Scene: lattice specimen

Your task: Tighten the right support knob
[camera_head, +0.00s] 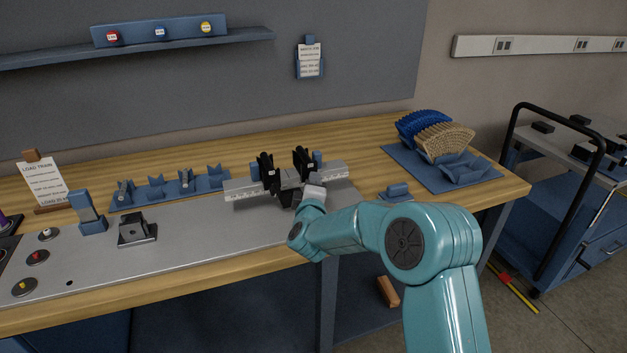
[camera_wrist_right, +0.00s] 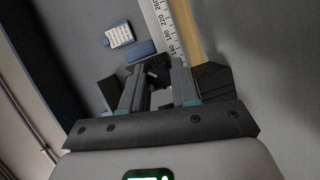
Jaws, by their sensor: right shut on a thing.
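A graduated grey rail (camera_head: 243,187) lies across the grey plate on the bench, with a left black support (camera_head: 267,170) and a right black support (camera_head: 303,161) standing on it. My right gripper (camera_head: 287,196) reaches the front of the rail, below and between the supports; my wrist hides part of this area. In the right wrist view its two fingers (camera_wrist_right: 156,88) close on a small dark part (camera_wrist_right: 158,72) beside the rail's scale (camera_wrist_right: 165,30). I take this for the right support knob, though its shape is mostly hidden. My left gripper is not in view.
A blue rack (camera_head: 130,206) with several fixtures stands left of the rail. A dark block (camera_head: 137,230) sits on the plate at the left. A blue mat (camera_head: 397,158) with lattice pieces (camera_head: 445,142) lies at the right. A cart (camera_head: 590,190) stands beyond the bench.

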